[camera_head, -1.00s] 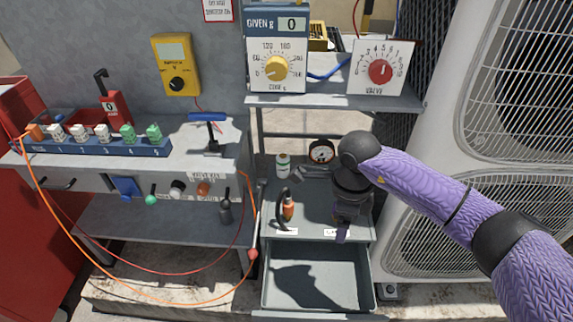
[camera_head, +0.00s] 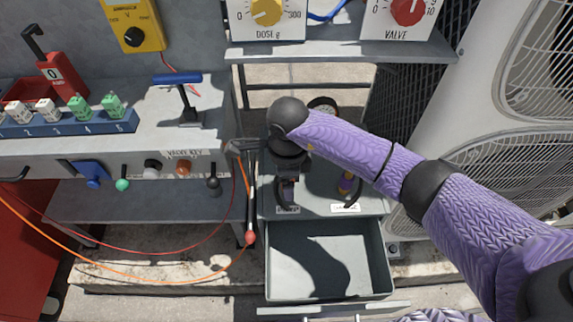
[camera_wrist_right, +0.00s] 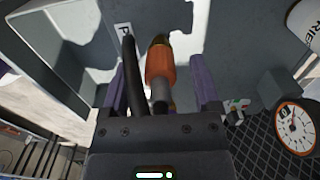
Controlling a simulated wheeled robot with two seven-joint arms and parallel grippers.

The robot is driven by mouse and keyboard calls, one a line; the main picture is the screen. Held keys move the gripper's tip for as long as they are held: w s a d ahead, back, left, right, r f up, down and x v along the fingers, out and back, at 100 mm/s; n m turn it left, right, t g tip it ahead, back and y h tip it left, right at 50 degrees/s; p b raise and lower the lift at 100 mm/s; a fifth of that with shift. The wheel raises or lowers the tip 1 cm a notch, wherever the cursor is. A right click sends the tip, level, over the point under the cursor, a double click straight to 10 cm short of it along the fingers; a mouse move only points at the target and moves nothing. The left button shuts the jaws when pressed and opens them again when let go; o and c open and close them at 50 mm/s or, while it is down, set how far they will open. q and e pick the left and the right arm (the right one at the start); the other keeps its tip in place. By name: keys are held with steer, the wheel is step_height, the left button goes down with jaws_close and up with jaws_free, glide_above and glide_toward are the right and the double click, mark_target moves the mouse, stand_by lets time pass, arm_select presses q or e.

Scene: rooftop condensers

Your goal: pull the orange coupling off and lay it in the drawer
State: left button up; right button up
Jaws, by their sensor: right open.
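The orange coupling (camera_wrist_right: 160,68) shows in the right wrist view, on a grey fitting, with a black hose (camera_wrist_right: 131,75) beside it. My right gripper (camera_wrist_right: 157,80) is open, its purple fingers on either side of the coupling and hose; I cannot tell whether they touch. In the head view my right gripper (camera_head: 288,192) is over the left label of the shelf above the drawer and hides most of the coupling. The grey drawer (camera_head: 378,262) is pulled open below it, with only shadow visible inside. My left gripper is not in view.
A second hosed fitting (camera_head: 347,184) stands to the right of my gripper above another label. A gauge (camera_wrist_right: 297,126) and a white canister (camera_wrist_right: 308,28) are close by.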

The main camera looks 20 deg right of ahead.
steer(key=shift+f, duration=0.2)
jaws_close()
stand_by(0.6)
